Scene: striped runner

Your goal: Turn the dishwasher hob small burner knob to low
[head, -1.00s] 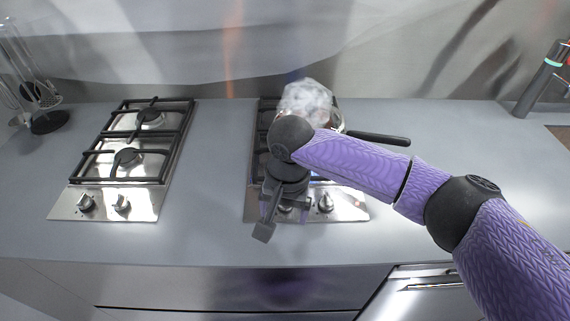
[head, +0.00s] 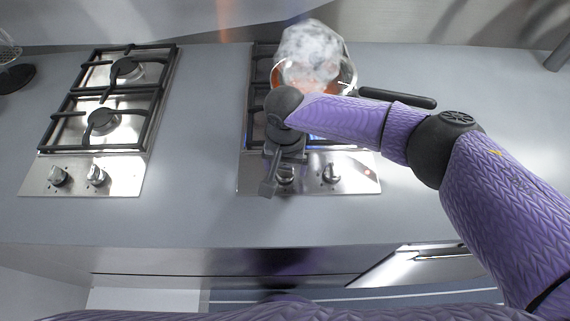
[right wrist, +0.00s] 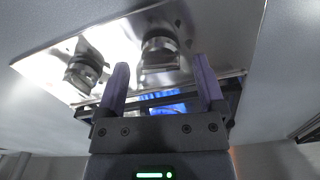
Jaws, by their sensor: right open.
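The right-hand gas hob (head: 350,183) has two metal knobs on its front steel strip, a left knob (head: 285,176) and a right knob (head: 331,173). Which one serves the small burner I cannot tell. My right gripper (head: 281,168) is over the left knob and partly hides it. In the right wrist view the gripper (right wrist: 160,66) is open, with one knob (right wrist: 160,48) ahead between its fingers and the other (right wrist: 83,75) to the left. I see no contact. A blue flame glow (right wrist: 168,108) shows there. My left gripper is not in view.
A steaming pan (head: 347,72) with a black handle (head: 398,97) stands on the right hob, beyond my right arm. A second hob (head: 122,178) with two knobs is at the left. Grey counter (head: 205,130) between them is clear. A handled front panel (head: 425,262) is at lower right.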

